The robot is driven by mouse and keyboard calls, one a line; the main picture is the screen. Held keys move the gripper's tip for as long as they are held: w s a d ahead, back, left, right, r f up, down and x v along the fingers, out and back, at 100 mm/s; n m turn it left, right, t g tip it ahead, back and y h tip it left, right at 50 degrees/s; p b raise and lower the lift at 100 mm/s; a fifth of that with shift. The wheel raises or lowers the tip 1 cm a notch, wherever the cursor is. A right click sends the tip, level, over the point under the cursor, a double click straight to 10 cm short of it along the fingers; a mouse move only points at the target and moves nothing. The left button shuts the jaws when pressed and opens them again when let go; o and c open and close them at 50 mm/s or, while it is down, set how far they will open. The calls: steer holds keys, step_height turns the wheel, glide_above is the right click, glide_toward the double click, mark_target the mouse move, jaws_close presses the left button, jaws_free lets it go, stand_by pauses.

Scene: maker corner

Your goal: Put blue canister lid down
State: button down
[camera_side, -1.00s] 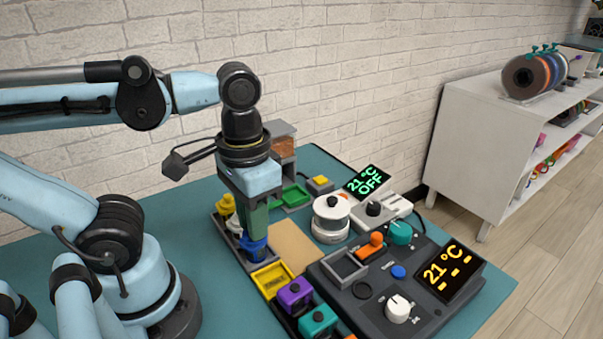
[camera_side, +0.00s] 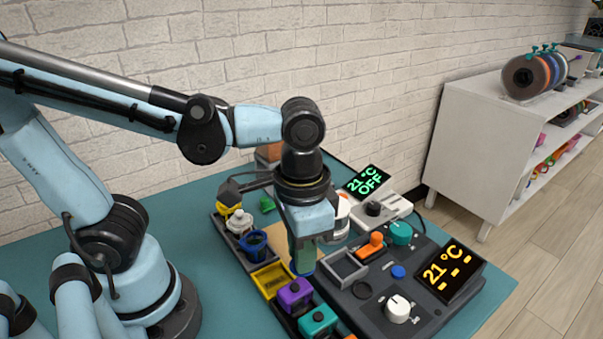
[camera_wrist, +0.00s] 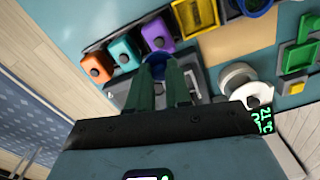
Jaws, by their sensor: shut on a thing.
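My gripper (camera_side: 302,262) points down and is shut on the blue canister lid (camera_side: 303,270). In the wrist view the lid (camera_wrist: 155,59) shows as a blue rim between the green fingertips (camera_wrist: 160,72), which hide most of it. The blue canister (camera_side: 255,244) stands open in the grey rack, left of my gripper. It also shows at the top edge of the wrist view (camera_wrist: 256,6). The tan mat (camera_wrist: 238,42) lies bare in the wrist view; in the side view my gripper mostly hides it. I cannot tell the lid's height above the surface.
A yellow bin (camera_side: 270,280), a purple box (camera_side: 294,294) and a teal box (camera_side: 317,320) line the front. The dark control panel (camera_side: 375,290) with a grey tray (camera_side: 345,268) is just right of my gripper. A white spool (camera_wrist: 240,80) stands nearby.

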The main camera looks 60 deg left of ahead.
steer(key=shift+w+f, duration=0.25)
steer(key=shift+f, duration=0.05)
steer(key=w+a+f, duration=0.2)
steer(key=a, duration=0.1)
steer(key=w+a+f, duration=0.2)
steer(key=a, duration=0.1)
steer(key=w+a+f, duration=0.2)
steer(key=a, duration=0.1)
steer(key=shift+w+a+f, duration=0.1)
steer(key=shift+w+f, duration=0.05)
steer(key=shift+f, duration=2.25)
steer(key=shift+f, duration=0.1)
steer(key=c, duration=1.4)
jaws_free()
steer(key=shift+c, duration=0.2)
steer(key=o, duration=0.4)
